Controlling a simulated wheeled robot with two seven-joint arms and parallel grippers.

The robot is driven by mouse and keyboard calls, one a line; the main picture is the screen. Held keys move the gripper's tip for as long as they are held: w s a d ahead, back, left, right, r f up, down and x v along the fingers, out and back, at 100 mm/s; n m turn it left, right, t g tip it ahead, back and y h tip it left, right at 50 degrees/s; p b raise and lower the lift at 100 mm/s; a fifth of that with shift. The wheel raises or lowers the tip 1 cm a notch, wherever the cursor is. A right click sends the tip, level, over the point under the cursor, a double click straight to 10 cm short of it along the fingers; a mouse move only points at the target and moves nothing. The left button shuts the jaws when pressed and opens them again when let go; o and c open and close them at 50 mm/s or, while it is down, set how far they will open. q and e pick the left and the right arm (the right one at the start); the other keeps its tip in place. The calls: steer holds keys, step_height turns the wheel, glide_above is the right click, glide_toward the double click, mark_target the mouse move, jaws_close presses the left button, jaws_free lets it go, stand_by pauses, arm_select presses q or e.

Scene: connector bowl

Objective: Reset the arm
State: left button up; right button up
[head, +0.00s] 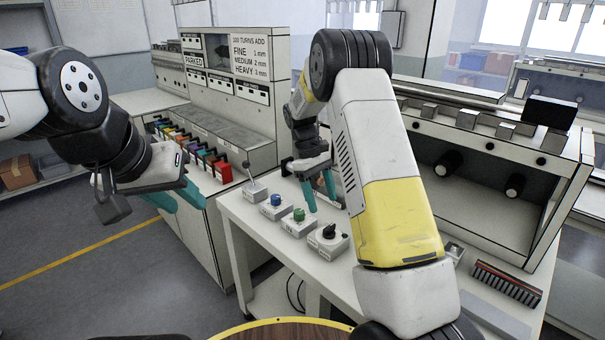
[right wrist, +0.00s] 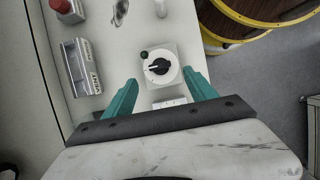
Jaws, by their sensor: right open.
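My left gripper (head: 184,203) hangs over the floor in front of the left cabinet in the head view. Its teal fingers are apart and nothing shows between them. My right gripper (head: 318,198) points down over the white bench (head: 240,208), behind the row of small controls. It is open and empty, and its teal fingers also show in the right wrist view (right wrist: 160,84). A white box with a black rotary knob (right wrist: 158,67) lies between and beyond those fingertips, with no visible contact. My right arm hides part of the bench.
The bench carries a lever box (head: 255,188), a blue button box (head: 276,206), a green button box (head: 298,224) and a black knob box (head: 328,238). A round wooden top with a yellow rim (head: 285,325) stands close in front. Open floor (head: 90,285) lies at left.

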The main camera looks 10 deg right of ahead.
steer(key=s+r+m+t+y, duration=0.45)
steer(key=s+r, duration=0.85)
steer(key=r, duration=0.4)
steer(key=s+r+m+t, duration=0.2)
steer(key=s+t, duration=0.3)
steer(key=s, duration=0.9)
steer(key=shift+r, duration=0.6)
